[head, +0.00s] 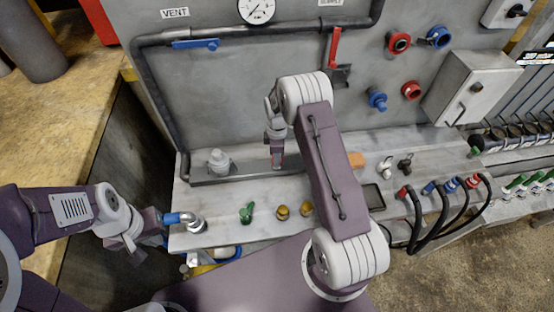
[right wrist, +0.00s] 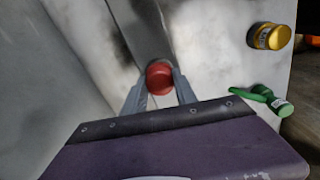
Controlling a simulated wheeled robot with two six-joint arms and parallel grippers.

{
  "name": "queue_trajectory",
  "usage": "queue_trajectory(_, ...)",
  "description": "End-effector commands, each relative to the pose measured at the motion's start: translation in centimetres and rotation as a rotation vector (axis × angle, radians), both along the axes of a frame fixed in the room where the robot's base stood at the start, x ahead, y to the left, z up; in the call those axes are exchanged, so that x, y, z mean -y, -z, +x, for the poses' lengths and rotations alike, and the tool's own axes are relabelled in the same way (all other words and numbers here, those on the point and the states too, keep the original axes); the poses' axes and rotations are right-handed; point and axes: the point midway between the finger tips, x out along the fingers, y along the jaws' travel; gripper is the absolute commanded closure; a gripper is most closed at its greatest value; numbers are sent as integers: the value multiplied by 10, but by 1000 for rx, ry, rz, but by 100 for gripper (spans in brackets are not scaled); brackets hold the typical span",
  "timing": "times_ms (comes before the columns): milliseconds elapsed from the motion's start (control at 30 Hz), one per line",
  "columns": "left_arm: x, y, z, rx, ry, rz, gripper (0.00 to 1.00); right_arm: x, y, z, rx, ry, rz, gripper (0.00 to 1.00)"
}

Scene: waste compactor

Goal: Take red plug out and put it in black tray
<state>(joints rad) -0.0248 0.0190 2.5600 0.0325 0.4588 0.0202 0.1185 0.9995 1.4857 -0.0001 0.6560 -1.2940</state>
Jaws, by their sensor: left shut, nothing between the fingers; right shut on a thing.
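My right gripper (head: 277,163) reaches down over the back of the grey bench. In the right wrist view its fingers (right wrist: 160,92) are shut on the red plug (right wrist: 160,77), whose round red end faces the camera. A long dark tray-like strip (head: 246,171) lies along the bench under this gripper, and it shows behind the plug in the right wrist view (right wrist: 143,30). I cannot tell whether the plug touches it. My left gripper (head: 163,220) is shut and empty, close beside a blue-ended metal elbow fitting (head: 186,219) at the bench's left end.
A grey fitting (head: 218,160) stands on the strip's left part. A green valve (head: 247,212) and yellow knobs (head: 283,212) line the bench front. Black hoses (head: 441,211) and a small dark square (head: 373,196) are to the right. The panel carries red and blue fittings (head: 398,42).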

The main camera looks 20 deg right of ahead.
Motion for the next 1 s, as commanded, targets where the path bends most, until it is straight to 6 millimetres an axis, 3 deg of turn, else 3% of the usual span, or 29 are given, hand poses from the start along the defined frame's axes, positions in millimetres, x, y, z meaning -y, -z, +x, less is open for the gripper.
queue_trajectory(167, 0, 0, 0, 0, 0, 0, 100, 0, 1, -1, -2, -12, 0, 100)
queue_trajectory(433, 0, -2, 0, 0, 0, 0, 100, 0, 0, -1, -2, -422, 1, 100)
queue_trajectory(733, 0, -2, 0, 0, 0, 0, 100, 0, 0, -1, -2, -469, 1, 100)
queue_trajectory(1000, 0, -3, 0, 0, 0, 0, 100, 0, 0, -1, -3, -877, 1, 100)
